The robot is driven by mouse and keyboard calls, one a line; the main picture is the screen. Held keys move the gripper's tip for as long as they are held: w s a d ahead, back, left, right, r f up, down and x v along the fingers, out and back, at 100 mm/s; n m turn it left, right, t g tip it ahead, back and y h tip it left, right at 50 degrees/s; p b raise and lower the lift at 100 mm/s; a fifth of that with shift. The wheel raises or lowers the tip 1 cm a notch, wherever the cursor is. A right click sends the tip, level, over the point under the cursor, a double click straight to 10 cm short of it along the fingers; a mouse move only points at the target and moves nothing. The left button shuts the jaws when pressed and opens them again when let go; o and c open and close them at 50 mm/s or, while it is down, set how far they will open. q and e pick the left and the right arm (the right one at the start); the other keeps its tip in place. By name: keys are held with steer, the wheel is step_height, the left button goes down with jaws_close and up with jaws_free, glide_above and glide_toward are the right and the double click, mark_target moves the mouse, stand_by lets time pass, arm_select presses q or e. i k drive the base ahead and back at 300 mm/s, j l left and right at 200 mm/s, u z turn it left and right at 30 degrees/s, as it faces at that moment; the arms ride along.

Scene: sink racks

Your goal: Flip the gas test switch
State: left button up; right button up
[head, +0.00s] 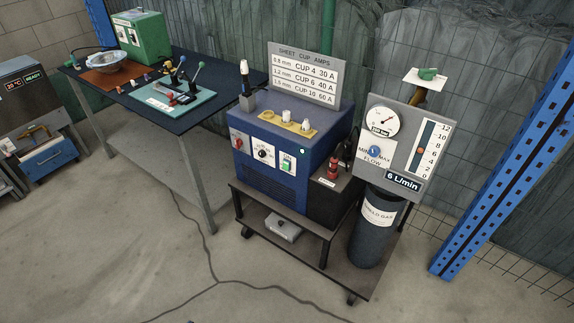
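A blue welding power unit (283,140) stands on the dark cart. Its front carries a red switch (238,143) at the left, a black dial (263,153) in the middle and a green rocker switch (287,163) at the right. Their small labels are too small to read, so I cannot tell which is the gas test switch. Right of it, a grey gas panel (400,150) has a pressure gauge (385,121), a blue flow knob (375,152), a flow scale (427,149) and a "6 L/min" display (403,182). Neither gripper is in view.
A dark shield gas cylinder (371,240) stands below the panel at the right of the cart (330,265). A blue perforated post (500,165) is further right. A workbench (115,85) is at the left. A cable (250,288) crosses the open floor in front.

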mark_target(286, 166)
steer(key=i+j+z, duration=0.1)
steer(key=i+z, duration=0.15)
steer(key=i, duration=0.25)
steer(key=i+j+z, duration=0.25)
steer(key=i, duration=0.2)
steer(key=i+l, duration=0.05)
